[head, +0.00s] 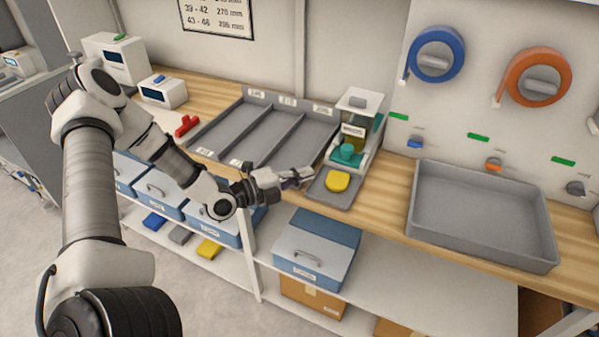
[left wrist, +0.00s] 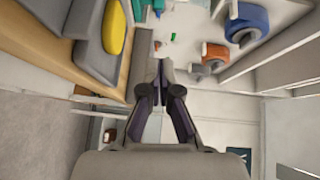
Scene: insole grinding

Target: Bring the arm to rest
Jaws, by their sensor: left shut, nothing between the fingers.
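My left gripper (head: 297,179) is shut and empty. It is held out over the front part of the workbench, just left of a small grey tray (head: 331,197) with a yellow piece (head: 338,181) on it. In the left wrist view the closed fingers (left wrist: 161,92) point ahead, and the yellow piece (left wrist: 115,27) shows at the upper left, apart from them. My left arm (head: 90,170) reaches in from the left of the head view. My right gripper is not in view.
A grinder-like machine (head: 357,125) with a teal part stands behind the small tray. A grey compartment tray (head: 232,122) lies to its left. An empty grey bin (head: 480,211) sits at the right. Tape rolls (head: 436,53) hang on the wall.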

